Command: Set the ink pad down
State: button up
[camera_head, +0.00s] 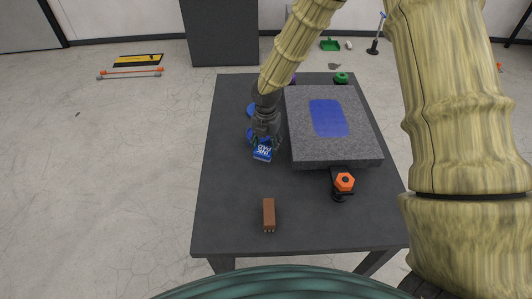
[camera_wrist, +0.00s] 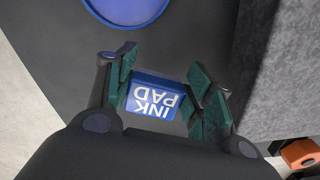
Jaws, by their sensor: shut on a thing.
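The ink pad (camera_head: 262,153) is a small blue block with white "INK PAD" lettering. In the head view it is at my gripper (camera_head: 265,138), over the dark table (camera_head: 230,200) just left of the granite bed (camera_head: 305,150). In the wrist view the ink pad (camera_wrist: 154,98) lies between the green-padded fingers of my gripper (camera_wrist: 160,95), which is shut on it. I cannot tell whether its underside touches the table.
A blue round thing (camera_wrist: 125,5) lies on the table near the gripper. The granite bed has a blue patch (camera_head: 328,118) on top and an orange knob (camera_head: 344,182) at its front. A brown block (camera_head: 269,214) lies nearer the front. The table's front left is clear.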

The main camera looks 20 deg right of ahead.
aim_at(266, 153)
jog(key=shift+f, duration=2.1)
jog(key=o, duration=1.1)
jog(key=shift+f, duration=0.1)
notch_tip(266, 153, up, 12)
jog(key=shift+s+r+b, duration=0.1)
jog(key=shift+r+b, duration=0.05)
jog(key=shift+b, duration=0.15)
